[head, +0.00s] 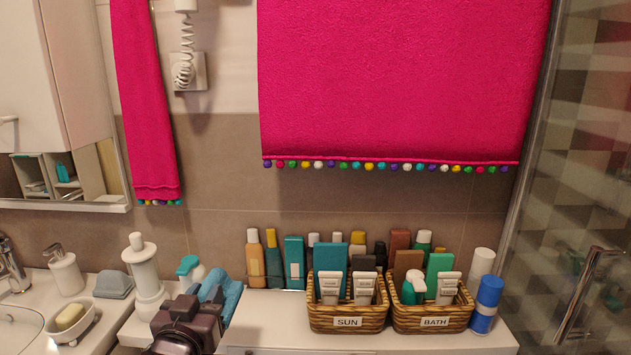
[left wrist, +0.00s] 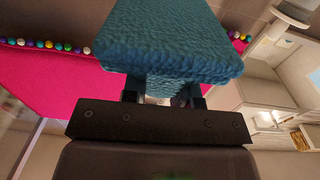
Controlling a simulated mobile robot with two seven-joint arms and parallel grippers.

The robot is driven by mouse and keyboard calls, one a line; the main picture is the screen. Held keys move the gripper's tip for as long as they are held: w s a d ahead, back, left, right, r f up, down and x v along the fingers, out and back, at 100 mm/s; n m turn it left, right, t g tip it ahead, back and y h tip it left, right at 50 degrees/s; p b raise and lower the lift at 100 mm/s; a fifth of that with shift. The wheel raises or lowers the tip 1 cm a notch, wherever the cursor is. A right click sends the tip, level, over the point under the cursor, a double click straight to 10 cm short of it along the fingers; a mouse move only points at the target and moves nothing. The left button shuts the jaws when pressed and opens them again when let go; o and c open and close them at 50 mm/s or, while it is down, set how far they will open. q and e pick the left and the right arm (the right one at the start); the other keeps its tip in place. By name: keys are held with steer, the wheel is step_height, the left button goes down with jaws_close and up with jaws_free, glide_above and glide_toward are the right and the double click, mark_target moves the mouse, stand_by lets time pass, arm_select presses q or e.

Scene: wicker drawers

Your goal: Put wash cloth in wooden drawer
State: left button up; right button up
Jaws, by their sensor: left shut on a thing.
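A teal, rough-textured wash cloth (left wrist: 170,45) fills the top of the left wrist view, folded into a thick block. My left gripper (left wrist: 163,95) is shut on it. In the head view the left gripper (head: 190,318) is at the bottom, left of centre, and the blue cloth (head: 225,295) shows at its right side, over or close above the white counter. No drawer front can be made out in the head view. My right gripper is not in view.
Two wicker baskets labelled SUN (head: 347,322) and BATH (head: 435,320) hold bottles on the white counter (head: 275,312). A blue-white can (head: 486,303) stands at right. A white dispenser (head: 145,270), soap dish (head: 72,318) and sink lie left. Pink towels (head: 400,80) hang behind.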

arm_select(q)
steer(key=s+a+f+y, duration=0.1)
steer(key=s+a+f, duration=0.1)
steer(key=s+f, duration=0.5)
steer(key=shift+f+n, duration=0.4)
steer(key=shift+f, duration=0.55)
